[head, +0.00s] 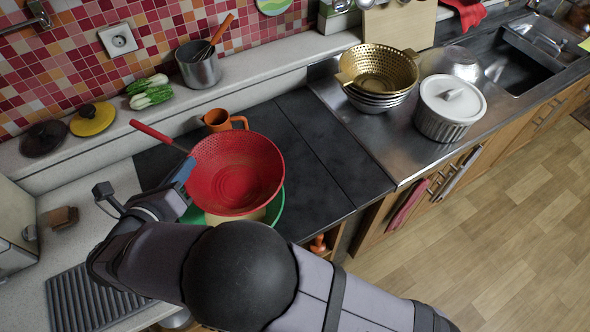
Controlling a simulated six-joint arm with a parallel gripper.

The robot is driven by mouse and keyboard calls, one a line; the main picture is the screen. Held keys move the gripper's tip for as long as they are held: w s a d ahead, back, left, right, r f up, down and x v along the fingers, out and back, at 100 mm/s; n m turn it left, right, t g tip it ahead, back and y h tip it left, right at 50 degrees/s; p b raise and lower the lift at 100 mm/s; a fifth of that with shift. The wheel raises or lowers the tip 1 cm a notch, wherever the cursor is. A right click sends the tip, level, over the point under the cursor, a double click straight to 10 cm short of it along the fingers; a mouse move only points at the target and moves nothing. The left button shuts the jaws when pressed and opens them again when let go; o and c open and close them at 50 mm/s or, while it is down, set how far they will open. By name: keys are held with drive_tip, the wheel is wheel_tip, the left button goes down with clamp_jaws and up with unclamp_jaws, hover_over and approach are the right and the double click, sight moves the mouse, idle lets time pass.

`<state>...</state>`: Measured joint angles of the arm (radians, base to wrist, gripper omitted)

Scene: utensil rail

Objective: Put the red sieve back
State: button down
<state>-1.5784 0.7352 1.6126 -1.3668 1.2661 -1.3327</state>
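The red sieve (237,175) is a perforated bowl with a long red handle (152,132) pointing to the upper left. It sits over, or is held above, a green-rimmed vessel (276,208) on the dark worktop; I cannot tell whether they touch. My gripper (185,171) is at the sieve's left side, by the rim and just below the handle's inner end. A blue finger part shows there. The fingertips are partly hidden, so I cannot tell whether they grip the sieve. A metal bar with an end bracket (39,13) is on the tiled wall at the top left.
An orange jug (222,120) stands close behind the sieve. A steel pot (198,66), vegetables (150,92) and a yellow lid (93,118) are on the back ledge. A gold colander (378,70) and white pot (450,107) stand right. Dark worktop (335,160) between is clear.

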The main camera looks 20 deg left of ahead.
sight(237, 147)
drive_tip(key=w+d+m+h+b, duration=0.1)
drive_tip(key=w+d, duration=0.1)
drive_tip(key=w, duration=0.1)
drive_tip(key=w+d+m+h+b, duration=0.1)
drive_tip(key=w+d, duration=0.1)
drive_tip(key=w, duration=0.2)
drive_tip(key=w+d+h+b, duration=0.1)
drive_tip(key=w+d, duration=0.2)
drive_tip(key=w, duration=0.1)
drive_tip(key=shift+w+m+b, duration=0.25)
drive_tip(key=shift+m+b, duration=0.1)
drive_tip(key=shift+m, duration=0.05)
drive_tip(key=w+d+r+m+g+h+b, duration=0.1)
drive_tip(key=w+d+m+h+b, duration=0.15)
drive_tip(key=w+d, duration=0.65)
drive_tip(key=shift+s+f+n+y+p, duration=0.2)
drive_tip(key=shift+s+f+n, duration=0.15)
drive_tip(key=shift+f, duration=1.55)
drive_tip(key=shift+s+f+n+y+p, duration=0.15)
drive_tip(key=shift+s+f+n, duration=0.25)
drive_tip(key=shift+f, duration=1.55)
drive_tip(key=shift+s+f+n+y+p, duration=0.2)
drive_tip(key=shift+f+n, duration=0.3)
drive_tip(key=shift+f, duration=1.4)
drive_tip(key=shift+f, duration=0.15)
drive_tip(key=c, duration=2)
unclamp_jaws()
drive_tip(key=shift+c, duration=0.2)
